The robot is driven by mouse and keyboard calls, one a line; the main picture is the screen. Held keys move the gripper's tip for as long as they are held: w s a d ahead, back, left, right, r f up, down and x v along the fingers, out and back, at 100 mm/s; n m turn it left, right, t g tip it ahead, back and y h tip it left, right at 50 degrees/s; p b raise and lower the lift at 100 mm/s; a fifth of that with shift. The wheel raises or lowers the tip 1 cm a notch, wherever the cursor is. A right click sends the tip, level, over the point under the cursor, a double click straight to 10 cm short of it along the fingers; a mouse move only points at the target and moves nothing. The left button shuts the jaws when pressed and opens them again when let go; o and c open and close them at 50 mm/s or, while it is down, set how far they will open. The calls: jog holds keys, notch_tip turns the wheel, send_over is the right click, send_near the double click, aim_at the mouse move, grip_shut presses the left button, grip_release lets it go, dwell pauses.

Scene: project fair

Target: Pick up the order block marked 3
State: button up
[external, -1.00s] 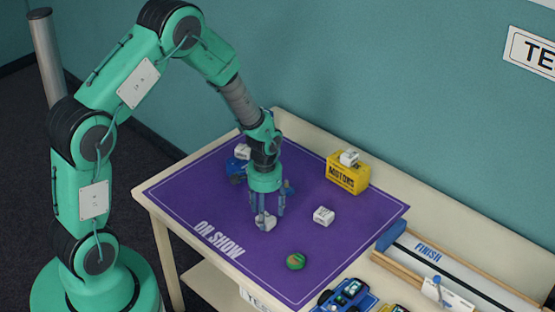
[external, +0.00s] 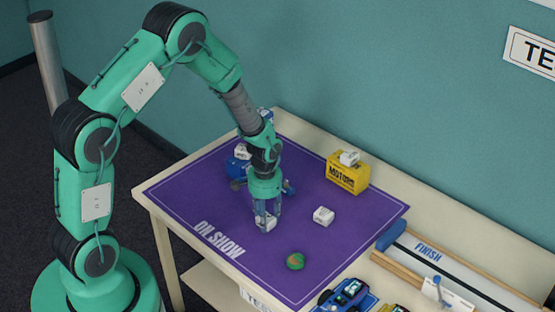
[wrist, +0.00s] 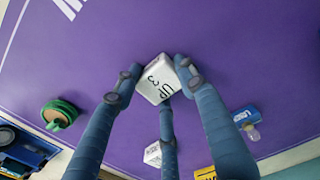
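The order block marked 3 (wrist: 157,80) is a small white block with "UP 3" in black on its face. In the wrist view it sits among the three blue fingers of my gripper (wrist: 158,79), which are drawn in around it at its sides. In the external view the block (external: 267,223) is low between the fingertips of my gripper (external: 267,217), at the purple mat (external: 225,205). The fingers partly hide it there. I cannot see clear space under it.
Another white block (external: 324,216) lies to the right on the mat. White blocks also sit on the yellow box (external: 347,178) and by a blue item (external: 236,168). A green round object (external: 295,261) is in front. A blue car (external: 346,296) and wooden track (external: 460,285) are at right.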

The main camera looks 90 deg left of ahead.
jog(key=c, duration=0.4)
jog(key=shift+o, duration=0.2)
jog(key=shift+r, duration=0.5)
jog(key=r, duration=0.1)
jog(key=r+p, duration=0.1)
jog(key=r, duration=0.1)
jog(key=shift+s+d, duration=0.15)
jog(key=shift+s, duration=0.05)
jog(key=s+d+p, duration=0.1)
jog(key=s+d, duration=0.6)
jog(key=s+d+r+p, duration=0.1)
jog(key=s+d, duration=0.2)
jog(key=s, duration=0.1)
jog(key=shift+s+d+p, duration=0.1)
jog(key=shift+d+p, duration=0.25)
jog(key=shift+d, duration=0.05)
